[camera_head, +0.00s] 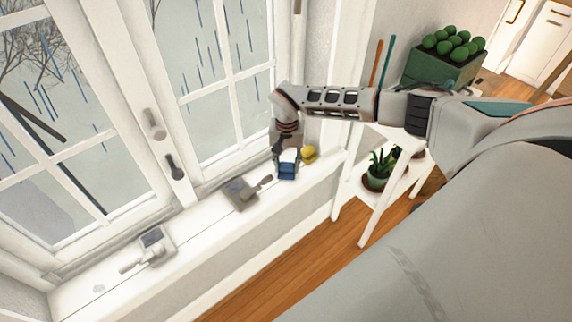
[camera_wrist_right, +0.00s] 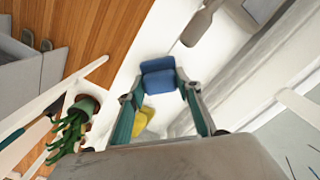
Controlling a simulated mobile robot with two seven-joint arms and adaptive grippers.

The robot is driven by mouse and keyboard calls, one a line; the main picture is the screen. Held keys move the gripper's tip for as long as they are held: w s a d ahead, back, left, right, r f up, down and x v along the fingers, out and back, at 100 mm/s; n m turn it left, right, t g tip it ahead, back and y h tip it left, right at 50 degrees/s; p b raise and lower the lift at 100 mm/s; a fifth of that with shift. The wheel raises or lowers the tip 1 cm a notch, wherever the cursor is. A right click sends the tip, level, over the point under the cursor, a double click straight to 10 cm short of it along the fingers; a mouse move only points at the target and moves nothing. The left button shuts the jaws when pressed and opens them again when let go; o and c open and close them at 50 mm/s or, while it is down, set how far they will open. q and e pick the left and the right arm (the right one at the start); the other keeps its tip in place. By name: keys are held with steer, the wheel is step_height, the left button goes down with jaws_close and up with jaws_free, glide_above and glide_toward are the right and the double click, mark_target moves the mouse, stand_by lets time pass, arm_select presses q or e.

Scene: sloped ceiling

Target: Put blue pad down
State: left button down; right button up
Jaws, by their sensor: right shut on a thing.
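The blue pad (camera_head: 288,171) is at the right part of the white window sill. In the right wrist view the blue pad (camera_wrist_right: 159,79) lies between the fingertips of my right gripper (camera_wrist_right: 160,90). My right gripper (camera_head: 287,159) points down at the sill and is shut on the pad. I cannot tell whether the pad touches the sill or hangs just above it. My left gripper is in neither view.
A yellow item (camera_head: 310,153) is close by the pad on the right. A grey flat tool with a handle (camera_head: 241,194) lies left of it, and another handled tool (camera_head: 153,243) farther left. Window handles (camera_head: 174,166) jut out. A plant stand (camera_head: 368,205) is at right.

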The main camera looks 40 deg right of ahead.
steer(key=shift+r, duration=0.1)
steer(key=o, duration=1.2)
steer(key=shift+f, duration=0.2)
